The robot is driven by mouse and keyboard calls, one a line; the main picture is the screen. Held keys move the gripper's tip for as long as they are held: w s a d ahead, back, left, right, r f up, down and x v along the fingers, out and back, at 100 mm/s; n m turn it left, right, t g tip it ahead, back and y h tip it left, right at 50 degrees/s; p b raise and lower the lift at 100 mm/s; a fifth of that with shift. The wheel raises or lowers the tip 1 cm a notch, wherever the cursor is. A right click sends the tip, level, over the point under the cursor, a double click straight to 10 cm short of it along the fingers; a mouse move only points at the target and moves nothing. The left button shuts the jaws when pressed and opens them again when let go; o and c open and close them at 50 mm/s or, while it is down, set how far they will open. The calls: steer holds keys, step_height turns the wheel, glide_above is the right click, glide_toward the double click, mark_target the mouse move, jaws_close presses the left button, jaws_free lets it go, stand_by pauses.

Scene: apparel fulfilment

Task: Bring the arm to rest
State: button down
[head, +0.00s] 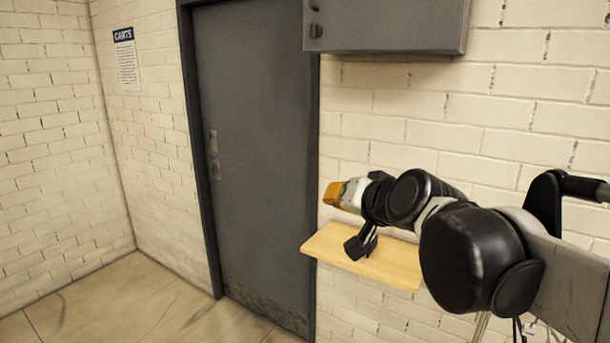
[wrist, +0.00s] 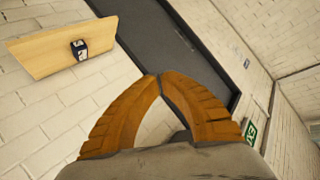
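My arm reaches in from the right in the head view, held out in front of the brick wall. My gripper (head: 329,194) points left, above the front left part of a wooden shelf in the picture. In the wrist view the orange fingers of my gripper (wrist: 160,77) curve together and their tips meet. Nothing shows between them, so it is shut and empty. The space just below the tips is partly hidden by the gripper's own grey body.
A wooden wall shelf (head: 385,264) carries a small black box (wrist: 79,50) with white marks. A grey cabinet (head: 400,25) hangs above. A grey door (head: 255,150) stands left, with a CARTS sign (head: 126,60) beyond. The floor (head: 150,300) at lower left is clear.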

steer(key=s+d+f+g+h+b, duration=0.1)
steer(key=s+d+f+g+b, duration=0.1)
steer(key=s+f, duration=0.5)
steer(key=s+d+f+n+g+h+b, duration=0.1)
steer(key=s+d+f+b, duration=0.3)
steer(key=f, duration=1)
steer(key=s+d+f+n+g+h+b, duration=0.1)
steer(key=s+d+f+g+h+b, duration=0.1)
steer(key=s+d+f, duration=0.5)
steer(key=s+f+b, duration=0.1)
steer(key=s+f, duration=0.3)
steer(key=s, duration=0.1)
steer(key=shift+f+g+h+b, duration=0.3)
steer(key=shift+f+h+b, duration=0.05)
steer(key=shift+h, duration=0.05)
steer(key=shift+w+a, duration=0.1)
